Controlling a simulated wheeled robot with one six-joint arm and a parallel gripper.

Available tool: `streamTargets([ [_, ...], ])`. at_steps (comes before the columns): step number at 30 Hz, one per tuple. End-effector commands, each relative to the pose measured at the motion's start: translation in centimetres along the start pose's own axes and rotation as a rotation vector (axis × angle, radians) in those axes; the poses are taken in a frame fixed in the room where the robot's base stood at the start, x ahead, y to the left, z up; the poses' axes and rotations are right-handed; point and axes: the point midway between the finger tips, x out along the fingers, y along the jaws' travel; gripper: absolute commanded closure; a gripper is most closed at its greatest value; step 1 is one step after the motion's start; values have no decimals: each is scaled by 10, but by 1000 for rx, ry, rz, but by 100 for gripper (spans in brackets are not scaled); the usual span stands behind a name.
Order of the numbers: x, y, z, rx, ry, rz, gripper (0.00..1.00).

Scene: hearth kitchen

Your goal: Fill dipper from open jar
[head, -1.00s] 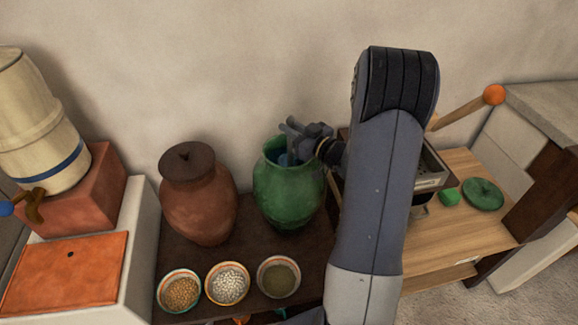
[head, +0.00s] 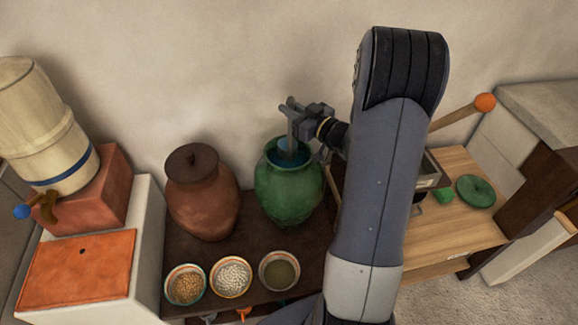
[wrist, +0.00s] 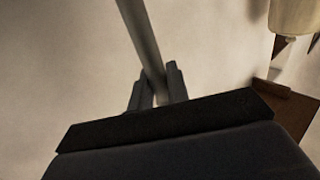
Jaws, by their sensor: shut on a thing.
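The open green jar (head: 289,192) stands on the dark shelf, and blue shows inside its mouth. My gripper (head: 291,110) is above the jar's mouth, shut on the grey handle of the dipper (head: 291,132). The handle runs down into the mouth. The dipper's lower end is down at the blue, and I cannot tell how full it is. In the wrist view my gripper (wrist: 158,88) holds the grey handle (wrist: 141,38) between its fingers. A green lid (head: 476,191) lies on the wooden counter to the right.
A brown lidded jar (head: 202,196) stands close left of the green jar. Bowls of grain (head: 231,277) sit in front. A barrel with a tap (head: 45,135) stands at far left. A stove-like box with an orange-knobbed lever (head: 484,103) is right, partly behind my arm.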

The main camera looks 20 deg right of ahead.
Motion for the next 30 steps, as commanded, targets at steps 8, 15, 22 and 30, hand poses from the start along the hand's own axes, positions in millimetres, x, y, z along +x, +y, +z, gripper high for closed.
streamTargets([
  [8, 0, 0, -26, -2, 1, 0, 100],
  [15, 0, 0, -46, -2, 2, 0, 100],
  [22, 0, 0, -64, -2, 2, 0, 100],
  [30, 0, 0, -78, -1, 1, 0, 100],
])
